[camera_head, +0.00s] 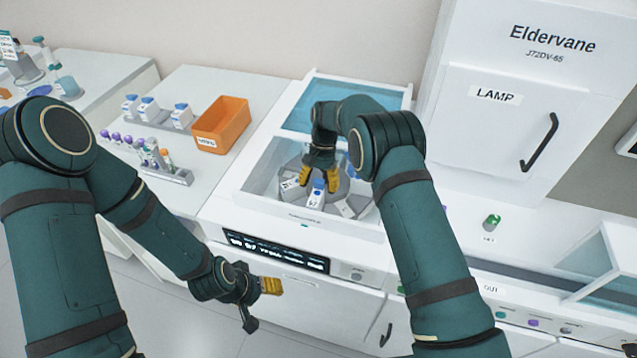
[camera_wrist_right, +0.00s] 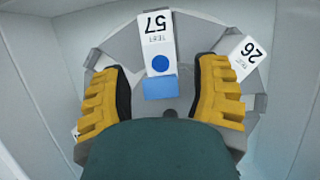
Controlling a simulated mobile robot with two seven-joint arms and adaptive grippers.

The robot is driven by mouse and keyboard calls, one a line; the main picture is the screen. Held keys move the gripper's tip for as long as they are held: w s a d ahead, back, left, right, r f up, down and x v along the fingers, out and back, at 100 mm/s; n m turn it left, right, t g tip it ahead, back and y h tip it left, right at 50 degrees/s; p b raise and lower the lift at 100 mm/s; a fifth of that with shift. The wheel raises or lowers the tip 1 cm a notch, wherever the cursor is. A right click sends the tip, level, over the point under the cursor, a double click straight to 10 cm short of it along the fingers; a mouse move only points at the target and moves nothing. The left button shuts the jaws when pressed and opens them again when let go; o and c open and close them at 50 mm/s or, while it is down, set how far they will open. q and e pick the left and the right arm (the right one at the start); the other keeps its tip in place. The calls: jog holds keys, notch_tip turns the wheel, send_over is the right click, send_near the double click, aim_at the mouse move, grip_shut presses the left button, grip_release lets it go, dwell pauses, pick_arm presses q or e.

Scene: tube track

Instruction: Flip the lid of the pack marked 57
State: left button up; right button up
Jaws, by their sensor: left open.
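The pack marked 57 (camera_wrist_right: 158,33) is white with a blue dot and a blue part (camera_wrist_right: 160,88); it sits on a grey round rotor inside the open-topped machine. I cannot tell how its lid stands. In the head view, a white and blue pack (camera_head: 316,194) shows just below my right gripper (camera_head: 320,172). In the right wrist view the two yellow fingers of that gripper (camera_wrist_right: 161,85) are spread, one on each side of the pack's blue end, with nothing between them gripped. My left gripper (camera_head: 258,298) is open and empty, in front of the machine.
A pack marked 26 (camera_wrist_right: 243,56) sits to the right on the rotor (camera_wrist_right: 200,30). The machine's walls (camera_wrist_right: 38,70) surround the rotor closely. An orange bin (camera_head: 221,124), a tube rack (camera_head: 165,172) and several small bottles stand on the left counter. A lamp cabinet (camera_head: 515,95) is at the right.

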aim_at(318, 192)
jog(key=shift+r, duration=0.1)
jog(key=shift+s+a+t+h+p, duration=0.15)
jog(key=shift+t+h+p, duration=0.15)
jog(key=shift+t+p, duration=0.25)
jog(key=shift+s+t+h, duration=0.25)
jog(key=shift+t+h, duration=0.25)
jog(key=shift+t, duration=0.75)
notch_tip(318, 192, up, 14)
jog(key=shift+f, duration=0.25)
